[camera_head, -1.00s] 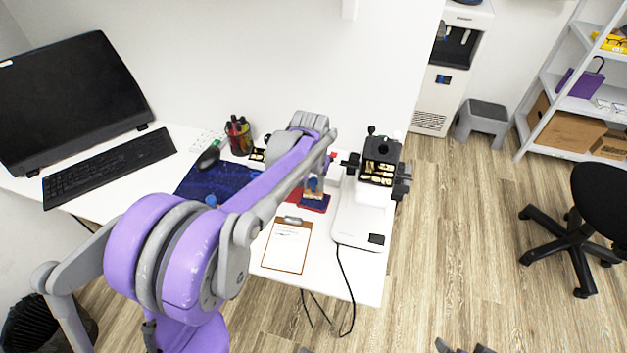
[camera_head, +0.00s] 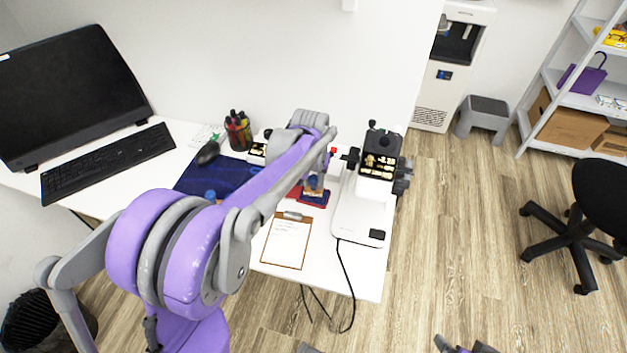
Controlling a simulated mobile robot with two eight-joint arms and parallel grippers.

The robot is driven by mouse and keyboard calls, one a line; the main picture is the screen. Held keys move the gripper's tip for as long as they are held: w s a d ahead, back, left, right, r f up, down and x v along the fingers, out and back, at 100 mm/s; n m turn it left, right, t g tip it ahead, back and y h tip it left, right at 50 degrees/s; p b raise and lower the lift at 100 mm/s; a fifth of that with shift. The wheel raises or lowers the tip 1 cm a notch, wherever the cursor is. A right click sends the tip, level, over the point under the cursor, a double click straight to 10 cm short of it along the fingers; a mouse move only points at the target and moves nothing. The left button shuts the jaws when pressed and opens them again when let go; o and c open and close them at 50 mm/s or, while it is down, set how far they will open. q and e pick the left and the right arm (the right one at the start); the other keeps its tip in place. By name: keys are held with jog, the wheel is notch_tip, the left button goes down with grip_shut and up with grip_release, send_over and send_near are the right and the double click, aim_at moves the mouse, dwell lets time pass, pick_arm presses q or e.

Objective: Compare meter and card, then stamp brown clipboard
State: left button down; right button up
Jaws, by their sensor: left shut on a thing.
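The brown clipboard (camera_head: 304,244) lies on the white desk with a white sheet under its metal clip. My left gripper (camera_head: 317,178) is shut on a small stamp (camera_head: 313,188), just over or on a red and blue pad (camera_head: 316,200). My forearm partly hides the jaws. A grey piece at the bottom edge may be my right gripper (camera_head: 464,347).
A monitor (camera_head: 70,95), keyboard (camera_head: 108,160), mouse (camera_head: 207,153), blue mat (camera_head: 205,178) and pen cup (camera_head: 238,132) fill the left and back. A cable (camera_head: 348,280) hangs off the desk's front. A chair (camera_head: 600,205) and step stool (camera_head: 483,118) stand on the floor.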

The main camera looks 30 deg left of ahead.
aim_at(313, 177)
pick_arm(q)
jog(key=shift+f+b, duration=0.3)
jog(key=shift+f, duration=0.25)
dwell(1.1)
jog(key=shift+r+p, duration=2.45)
jog(key=shift+r, duration=1.15)
jog(key=shift+f, duration=0.1)
